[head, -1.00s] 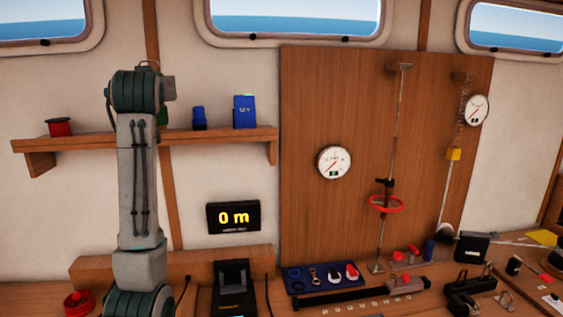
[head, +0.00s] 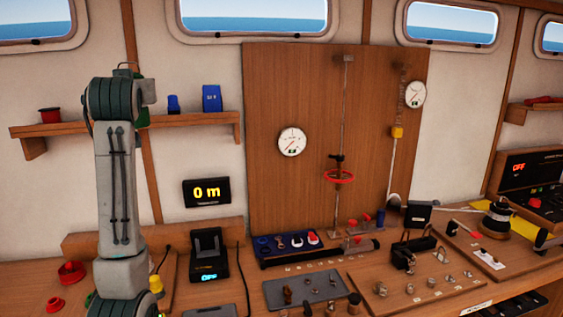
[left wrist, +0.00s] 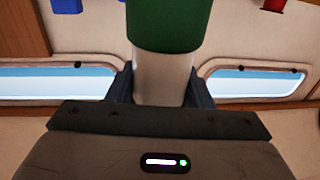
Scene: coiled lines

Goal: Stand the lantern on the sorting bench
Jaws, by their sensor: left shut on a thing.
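In the left wrist view my left gripper (left wrist: 157,88) is shut on an upright-looking object with a green end and a cream body, which I take to be the lantern (left wrist: 163,75). Only part of it shows, and its ends are cut off or hidden. In the head view my left arm stands up at the left; its gripper and the lantern cannot be made out there. A long wooden bench (head: 352,268) runs along the wall; I cannot tell which part is the sorting bench. My right gripper is in no view.
On the bench stand a black charger-like unit (head: 208,258), a blue tray (head: 262,251), a grey mat (head: 312,287) and a wooden board (head: 395,300) with small metal fittings. A winch-like black device (head: 497,218) is at the right. A shelf (head: 190,119) hangs on the wall.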

